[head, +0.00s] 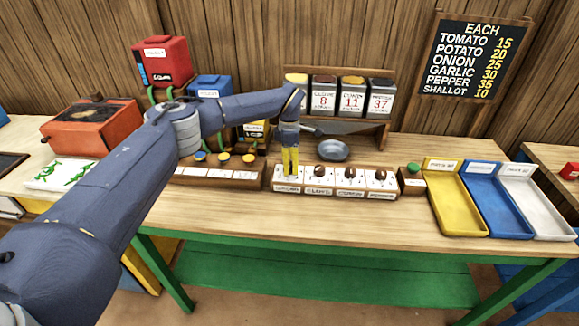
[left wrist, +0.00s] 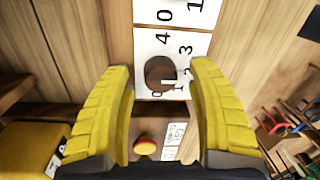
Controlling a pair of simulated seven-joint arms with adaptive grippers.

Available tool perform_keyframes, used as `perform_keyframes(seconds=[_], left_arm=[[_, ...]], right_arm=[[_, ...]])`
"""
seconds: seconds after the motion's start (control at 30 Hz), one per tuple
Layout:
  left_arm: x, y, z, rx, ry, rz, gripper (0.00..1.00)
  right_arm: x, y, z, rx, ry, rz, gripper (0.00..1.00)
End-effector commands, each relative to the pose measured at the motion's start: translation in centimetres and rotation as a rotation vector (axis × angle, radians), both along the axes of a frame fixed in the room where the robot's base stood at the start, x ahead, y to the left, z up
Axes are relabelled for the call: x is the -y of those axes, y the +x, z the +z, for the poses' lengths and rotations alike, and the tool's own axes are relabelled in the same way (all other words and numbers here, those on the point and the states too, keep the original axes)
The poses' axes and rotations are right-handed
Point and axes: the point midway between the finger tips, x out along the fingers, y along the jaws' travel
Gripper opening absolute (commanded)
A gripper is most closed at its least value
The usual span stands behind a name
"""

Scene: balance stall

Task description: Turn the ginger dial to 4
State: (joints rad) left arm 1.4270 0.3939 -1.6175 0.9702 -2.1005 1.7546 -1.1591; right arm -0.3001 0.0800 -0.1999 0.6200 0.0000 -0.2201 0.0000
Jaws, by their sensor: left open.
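The ginger dial is the leftmost on a low wooden block (head: 287,189) holding a row of dials; the block's small labels are hard to read. In the head view my left gripper (head: 290,162) points down over this dial and hides its knob. In the left wrist view the dark brown knob (left wrist: 160,72) sits on a white face (left wrist: 148,48) with numbers around it. Its pale pointer mark is near the low numbers, by 0 and 1. The yellow fingers of my left gripper (left wrist: 163,100) are open, one each side of the knob, with gaps visible. My right gripper is not in view.
Three more dials (head: 349,174) continue to the right. Spice canisters with number cards (head: 352,95) stand behind, with a small pan (head: 333,150). A block with coloured buttons (head: 223,160) is at left. Yellow (head: 455,222), blue and white trays lie right. The front tabletop is clear.

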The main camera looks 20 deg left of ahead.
Motion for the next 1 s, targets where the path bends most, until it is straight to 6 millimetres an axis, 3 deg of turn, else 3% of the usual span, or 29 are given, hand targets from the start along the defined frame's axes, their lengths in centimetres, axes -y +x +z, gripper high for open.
perform_keyframes(seconds=[0.53,1.0], left_arm=[[0.04,-0.08,-1.05,-0.001,-0.001,0.001,0.60],[0.03,-0.08,-1.03,0.000,-0.001,0.000,0.06]], right_arm=[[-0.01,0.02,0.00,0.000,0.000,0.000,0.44],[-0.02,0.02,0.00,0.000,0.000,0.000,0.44]])
